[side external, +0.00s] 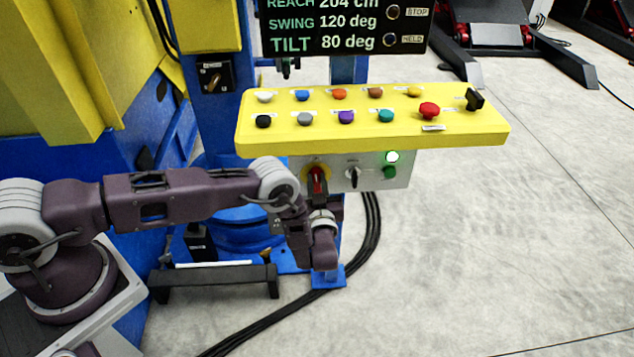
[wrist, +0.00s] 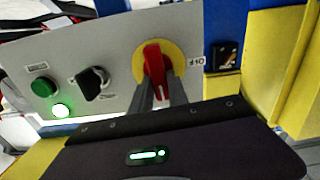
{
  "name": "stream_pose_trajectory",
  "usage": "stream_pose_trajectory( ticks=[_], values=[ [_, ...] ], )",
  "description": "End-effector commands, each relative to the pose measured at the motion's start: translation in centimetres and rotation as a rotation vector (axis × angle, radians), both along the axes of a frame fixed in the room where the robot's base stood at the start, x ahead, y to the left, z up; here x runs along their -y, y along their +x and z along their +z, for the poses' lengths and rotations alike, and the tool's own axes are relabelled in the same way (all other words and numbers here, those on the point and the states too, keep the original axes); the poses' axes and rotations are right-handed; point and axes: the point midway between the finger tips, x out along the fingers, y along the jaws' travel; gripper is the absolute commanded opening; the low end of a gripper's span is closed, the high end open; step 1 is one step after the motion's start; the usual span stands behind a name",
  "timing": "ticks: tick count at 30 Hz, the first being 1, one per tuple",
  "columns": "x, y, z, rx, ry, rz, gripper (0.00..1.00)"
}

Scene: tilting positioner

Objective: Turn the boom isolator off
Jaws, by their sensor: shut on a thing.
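A red rotary handle on a yellow disc sits on the grey panel under the yellow console. In the wrist view the red handle (wrist: 154,62) stands nearly upright in the picture, tilted slightly, in front of the yellow disc (wrist: 178,57). My gripper (wrist: 163,92) is shut on the handle, one finger on each side of it. In the side external view the handle (side external: 317,181) is partly covered by my gripper (side external: 318,194). I cannot read a label that names it as the boom isolator.
The grey panel (side external: 402,171) also carries a black selector knob (side external: 353,174), a green button (side external: 390,172) and a lit green lamp (side external: 392,157). The yellow console (side external: 460,131) with several coloured buttons overhangs it. Another black switch (side external: 213,76) is on the blue column. Black cables lie below.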

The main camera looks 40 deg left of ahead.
Motion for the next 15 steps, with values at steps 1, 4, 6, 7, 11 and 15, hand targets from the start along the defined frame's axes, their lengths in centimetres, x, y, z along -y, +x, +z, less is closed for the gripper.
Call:
stream_pose_trajectory(
  ticks=[1,4,6,7,11,15],
  values=[
    [-0.01,-0.08,-0.03,0.016,-0.016,0.001,0.00],
    [-0.05,-0.15,-0.05,0.067,-0.067,0.001,0.00],
    [-0.10,-0.22,-0.08,0.109,-0.110,0.000,0.00],
    [-0.12,-0.24,-0.09,0.128,-0.129,0.000,0.00],
    [-0.20,-0.36,-0.15,0.216,-0.217,0.000,0.00],
    [-0.29,-0.46,-0.22,0.311,-0.312,0.000,0.00]
  ],
)
